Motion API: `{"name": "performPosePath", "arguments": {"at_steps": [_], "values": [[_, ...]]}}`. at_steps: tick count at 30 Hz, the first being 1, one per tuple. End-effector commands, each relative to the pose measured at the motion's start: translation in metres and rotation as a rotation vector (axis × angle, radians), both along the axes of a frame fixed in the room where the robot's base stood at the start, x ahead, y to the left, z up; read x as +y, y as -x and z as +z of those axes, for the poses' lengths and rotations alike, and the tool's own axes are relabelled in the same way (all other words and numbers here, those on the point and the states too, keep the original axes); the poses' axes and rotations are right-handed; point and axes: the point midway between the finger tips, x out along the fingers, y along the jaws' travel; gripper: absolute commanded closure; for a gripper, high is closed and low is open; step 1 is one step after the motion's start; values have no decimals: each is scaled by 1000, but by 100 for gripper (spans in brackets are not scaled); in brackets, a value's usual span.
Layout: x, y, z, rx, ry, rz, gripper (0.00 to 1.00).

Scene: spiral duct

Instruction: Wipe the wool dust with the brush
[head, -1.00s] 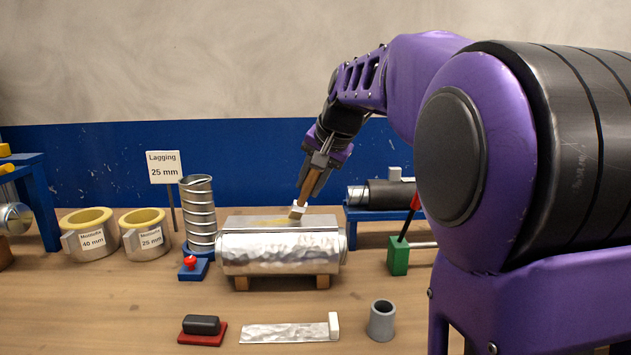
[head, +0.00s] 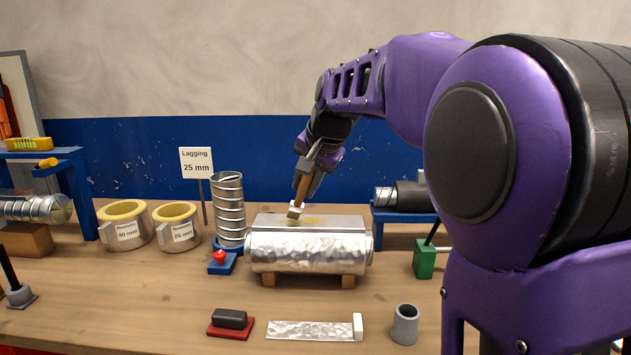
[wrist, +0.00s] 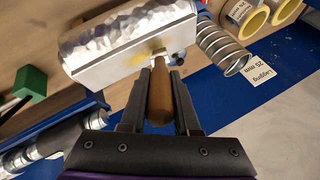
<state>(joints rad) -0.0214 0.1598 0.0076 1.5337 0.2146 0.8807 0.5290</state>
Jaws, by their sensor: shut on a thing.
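My gripper (head: 308,174) is shut on the wooden handle of a brush (head: 299,197). The brush points down, its pale head at the top plate of a foil-clad duct piece (head: 306,252). I cannot tell whether the bristles touch the plate. A yellow patch of wool dust (head: 312,220) lies on the plate just right of the brush head. In the wrist view the brush handle (wrist: 159,95) sits between both fingers, and the dust (wrist: 137,59) shows beside the head, which is partly hidden.
A spiral duct (head: 229,205) and a red-knobbed blue block (head: 222,262) stand left of the foil piece. Two yellow-lined rings (head: 124,226) are farther left. A green block (head: 424,259) is at right.

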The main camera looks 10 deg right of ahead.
Motion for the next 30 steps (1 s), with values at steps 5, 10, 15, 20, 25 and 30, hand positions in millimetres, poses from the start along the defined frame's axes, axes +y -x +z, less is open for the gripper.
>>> {"name": "performPosePath", "arguments": {"at_steps": [5, 10, 15, 20, 25, 30], "values": [[6, -1, 1, -1, -1, 0, 100], [21, -4, 1, 1, 0, 3, 100], [35, -7, 0, 0, 0, 2, 100], [41, -8, -1, 1, 0, 0, 100], [40, -8, -2, 0, -1, -1, 100], [27, -5, -2, 1, -2, -2, 100]]}}
